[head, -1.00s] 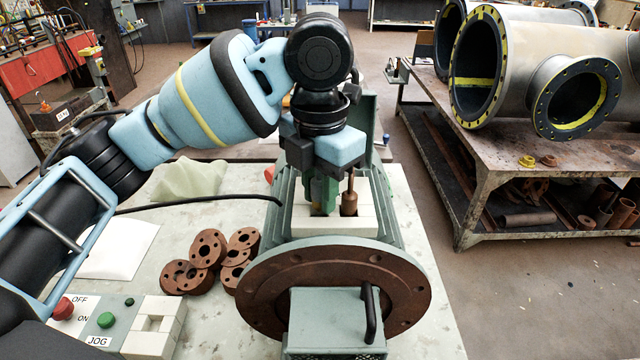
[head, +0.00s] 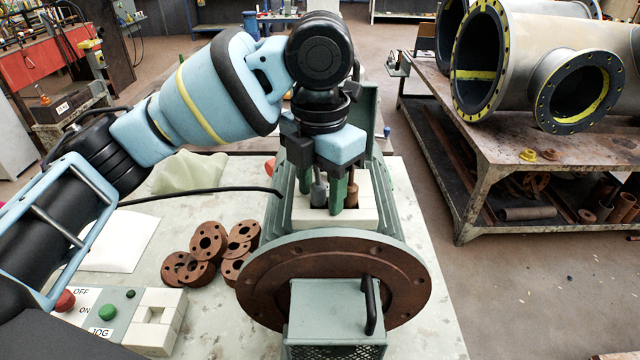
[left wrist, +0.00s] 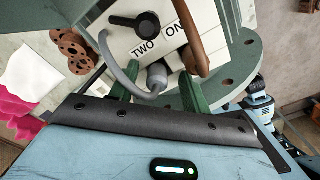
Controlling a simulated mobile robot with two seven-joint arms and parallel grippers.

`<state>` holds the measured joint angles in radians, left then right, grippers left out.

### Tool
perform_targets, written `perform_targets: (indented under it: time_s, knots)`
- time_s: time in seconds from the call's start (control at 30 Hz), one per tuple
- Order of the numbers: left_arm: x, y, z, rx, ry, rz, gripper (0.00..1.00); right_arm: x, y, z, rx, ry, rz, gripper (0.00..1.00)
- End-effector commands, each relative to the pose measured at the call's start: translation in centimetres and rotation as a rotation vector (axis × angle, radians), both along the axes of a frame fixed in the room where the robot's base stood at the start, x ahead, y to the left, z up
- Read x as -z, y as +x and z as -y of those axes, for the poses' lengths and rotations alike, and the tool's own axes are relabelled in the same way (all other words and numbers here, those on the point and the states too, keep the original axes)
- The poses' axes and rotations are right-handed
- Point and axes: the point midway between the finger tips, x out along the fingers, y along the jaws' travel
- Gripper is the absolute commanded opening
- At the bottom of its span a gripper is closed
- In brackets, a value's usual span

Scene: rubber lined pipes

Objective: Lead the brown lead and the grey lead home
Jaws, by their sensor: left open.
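The grey lead (head: 319,189) stands upright at the pale terminal block (head: 366,214) on top of the green motor. My left gripper (head: 322,195) is open, with one green finger on each side of the grey lead. In the left wrist view the grey lead's plug (left wrist: 157,76) is between the fingers, below the label TWO, its cable curving left. The brown lead (head: 351,194) stands just right of the gripper. In the left wrist view the brown lead (left wrist: 191,38) runs by the partly covered label ON. How deep either lead sits is hidden. My right gripper is out of view.
A black cable (head: 205,194) reaches the motor from the left. Several rusty flanged discs (head: 208,242) lie left of the motor's round flange (head: 262,290). A switch panel (head: 95,312) stands front left. A bench with big pipes (head: 500,180) is at right.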

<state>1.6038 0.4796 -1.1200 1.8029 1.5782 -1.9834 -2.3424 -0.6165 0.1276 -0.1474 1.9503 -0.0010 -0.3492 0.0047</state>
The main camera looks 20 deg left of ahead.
Motion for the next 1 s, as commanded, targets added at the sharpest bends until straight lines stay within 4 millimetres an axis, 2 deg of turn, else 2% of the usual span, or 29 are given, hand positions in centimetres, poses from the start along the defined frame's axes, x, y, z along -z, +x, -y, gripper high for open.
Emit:
perform_targets:
  time_s: [0.17,0.23,0.6,0.8,1.0]
  knots:
    - [0.4,0.0,0.0,-0.001,0.004,-0.007,0.48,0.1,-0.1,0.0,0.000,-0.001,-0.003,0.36]
    - [-0.1,0.0,0.0,-0.001,0.003,-0.005,0.48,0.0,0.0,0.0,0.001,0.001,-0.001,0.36]
    - [-5.9,0.0,0.0,-0.001,0.002,0.003,0.48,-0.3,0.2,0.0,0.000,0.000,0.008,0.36]
    - [-7.5,0.0,0.0,0.000,0.001,0.000,0.48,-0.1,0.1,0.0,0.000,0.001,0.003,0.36]
    - [-7.8,-0.1,0.0,0.001,0.000,-0.001,0.48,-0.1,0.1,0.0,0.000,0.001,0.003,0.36]
